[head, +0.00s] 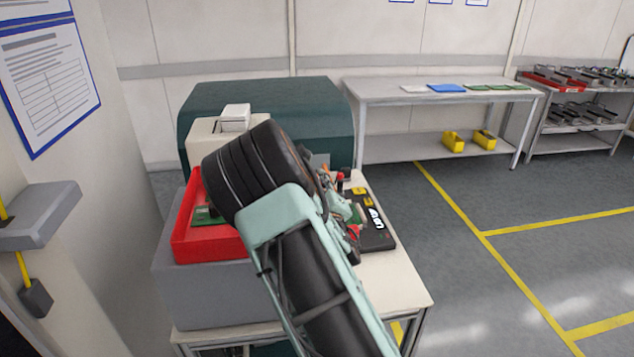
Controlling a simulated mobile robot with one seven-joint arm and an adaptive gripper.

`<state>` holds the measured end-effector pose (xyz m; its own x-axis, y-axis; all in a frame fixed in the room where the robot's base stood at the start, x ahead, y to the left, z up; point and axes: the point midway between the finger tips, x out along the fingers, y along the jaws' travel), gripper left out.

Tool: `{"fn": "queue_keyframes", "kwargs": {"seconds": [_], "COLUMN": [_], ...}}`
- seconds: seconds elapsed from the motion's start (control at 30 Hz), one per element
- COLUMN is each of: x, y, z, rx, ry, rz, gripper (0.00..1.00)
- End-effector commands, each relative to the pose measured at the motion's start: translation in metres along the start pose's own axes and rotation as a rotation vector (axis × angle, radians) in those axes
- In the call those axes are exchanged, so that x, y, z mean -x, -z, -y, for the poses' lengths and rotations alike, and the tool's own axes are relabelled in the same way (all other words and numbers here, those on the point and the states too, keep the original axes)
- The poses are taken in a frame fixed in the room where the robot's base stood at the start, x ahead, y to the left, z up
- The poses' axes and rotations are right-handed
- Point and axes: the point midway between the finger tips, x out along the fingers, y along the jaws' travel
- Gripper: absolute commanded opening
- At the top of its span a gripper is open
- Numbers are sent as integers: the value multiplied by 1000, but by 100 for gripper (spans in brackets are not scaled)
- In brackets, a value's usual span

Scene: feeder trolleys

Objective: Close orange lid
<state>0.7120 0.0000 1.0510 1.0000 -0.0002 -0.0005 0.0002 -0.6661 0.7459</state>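I cannot make out an orange lid for certain; my arm hides the middle of the bench. A small orange patch (326,180) shows beside my wrist, too small to identify. My gripper (350,226) is partly hidden behind my own arm. It is over the bench's right part, close to a black device with white markings (377,232). I cannot tell whether its fingers are open or shut, or whether they touch anything.
A red tray (183,240) with a green board (205,215) sits on a grey block (190,295) at the left. A dark teal machine (300,100) stands behind. A side table (400,95) and a trolley (570,125) stand further back. The floor at right is clear.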

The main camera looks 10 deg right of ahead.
Motion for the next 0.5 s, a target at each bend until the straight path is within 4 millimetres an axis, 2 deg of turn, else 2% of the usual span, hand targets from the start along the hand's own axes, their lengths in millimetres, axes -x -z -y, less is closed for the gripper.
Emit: {"fn": "queue_keyframes", "kwargs": {"seconds": [0.1, 0.33, 0.5], "x": [0, 0, 1], "y": [0, 0, 0], "z": [0, 1, 2], "rx": [0, 0, 0], "ry": [0, 1, 3], "rz": [0, 0, 1], "gripper": [25, 0, 0]}}
